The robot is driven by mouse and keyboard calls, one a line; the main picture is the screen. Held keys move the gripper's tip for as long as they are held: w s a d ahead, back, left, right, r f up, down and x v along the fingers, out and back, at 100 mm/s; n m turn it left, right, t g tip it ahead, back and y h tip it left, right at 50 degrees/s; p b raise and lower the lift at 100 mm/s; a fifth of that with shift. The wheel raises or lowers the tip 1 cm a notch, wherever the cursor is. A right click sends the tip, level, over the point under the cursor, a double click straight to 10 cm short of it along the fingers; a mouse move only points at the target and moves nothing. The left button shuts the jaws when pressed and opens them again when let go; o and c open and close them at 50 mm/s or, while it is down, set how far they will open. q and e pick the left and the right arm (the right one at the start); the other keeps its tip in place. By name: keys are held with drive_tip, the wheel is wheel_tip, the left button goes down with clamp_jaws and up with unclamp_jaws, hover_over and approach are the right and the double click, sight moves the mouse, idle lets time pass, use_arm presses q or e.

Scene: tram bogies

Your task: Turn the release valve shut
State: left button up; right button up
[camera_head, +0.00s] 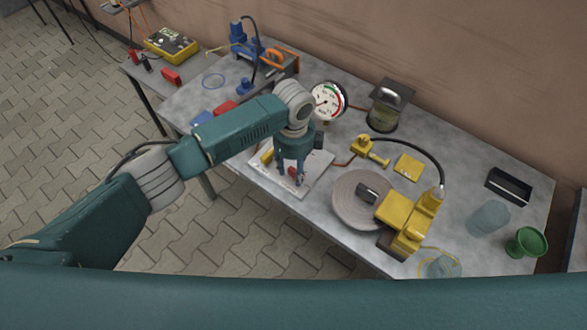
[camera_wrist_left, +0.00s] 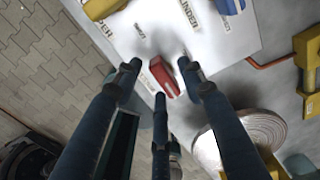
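A white plate (camera_head: 309,184) with printed labels lies at the front edge of the grey table; it also shows in the wrist view (camera_wrist_left: 222,28). A red handle (camera_wrist_left: 163,77), which looks like the valve's, stands on the plate. A yellow part (camera_wrist_left: 100,8) sits on the same plate. My left gripper (camera_head: 290,177) points down over the plate. In the left wrist view its three fingers (camera_wrist_left: 161,82) are spread around the red handle, with gaps visible, so it is open. My right gripper is not in view.
A round gauge (camera_head: 328,102) stands behind the plate. A coiled pale hose (camera_head: 350,200) and a yellow pump-like tool (camera_head: 408,218) lie to the right. A lantern-like jar (camera_head: 387,107) and a green cup (camera_head: 526,242) stand further right. A copper pipe (camera_head: 345,160) runs from the plate.

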sight(294, 172)
use_arm(q)
wheel_tip(294, 172, up, 12)
idle(0.7)
idle(0.4)
